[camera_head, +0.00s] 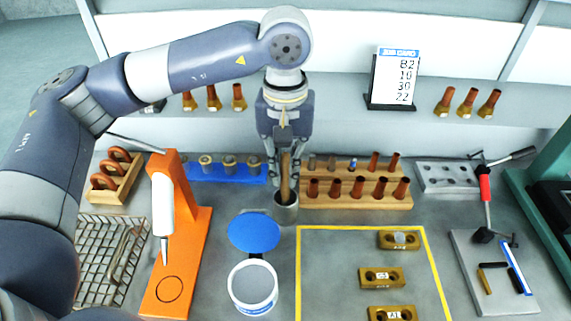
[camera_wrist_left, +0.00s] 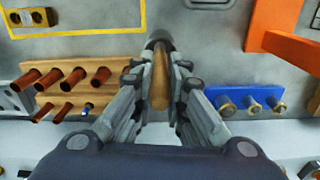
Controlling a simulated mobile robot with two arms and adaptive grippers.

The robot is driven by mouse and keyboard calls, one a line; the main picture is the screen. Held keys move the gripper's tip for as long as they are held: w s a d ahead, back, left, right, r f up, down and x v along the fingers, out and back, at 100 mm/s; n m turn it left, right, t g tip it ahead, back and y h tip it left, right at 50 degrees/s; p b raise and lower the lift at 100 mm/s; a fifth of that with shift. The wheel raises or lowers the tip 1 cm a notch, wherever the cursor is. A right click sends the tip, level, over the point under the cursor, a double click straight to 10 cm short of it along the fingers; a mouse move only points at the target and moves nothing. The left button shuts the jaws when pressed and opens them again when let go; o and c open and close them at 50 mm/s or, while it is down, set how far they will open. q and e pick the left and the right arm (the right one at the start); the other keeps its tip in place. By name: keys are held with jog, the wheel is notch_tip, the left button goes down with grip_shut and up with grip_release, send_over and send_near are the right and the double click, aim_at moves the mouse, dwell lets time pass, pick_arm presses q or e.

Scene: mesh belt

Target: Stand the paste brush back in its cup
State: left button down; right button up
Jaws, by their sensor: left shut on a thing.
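The paste brush (camera_head: 285,178), with a brown wooden handle, is upright between the fingers of my left gripper (camera_head: 284,174), which is shut on it. Its lower end is at the mouth of a small grey cup (camera_head: 287,213) and appears to be inside it; the bristles are hidden. In the left wrist view the brush (camera_wrist_left: 160,88) runs between the fingers toward the dark cup (camera_wrist_left: 159,38). My right gripper is not in view.
A wooden rack (camera_head: 355,201) of copper pieces stands close right of the cup, and a blue rack (camera_head: 225,181) to its left. A white tub (camera_head: 252,290) and blue lid (camera_head: 254,231) lie in front. An orange stand (camera_head: 190,225) is at left.

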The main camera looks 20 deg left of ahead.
pick_arm(q)
jog(key=c, duration=1.5)
grip_release()
jog(key=shift+c, duration=0.2)
notch_tip(320, 180, up, 12)
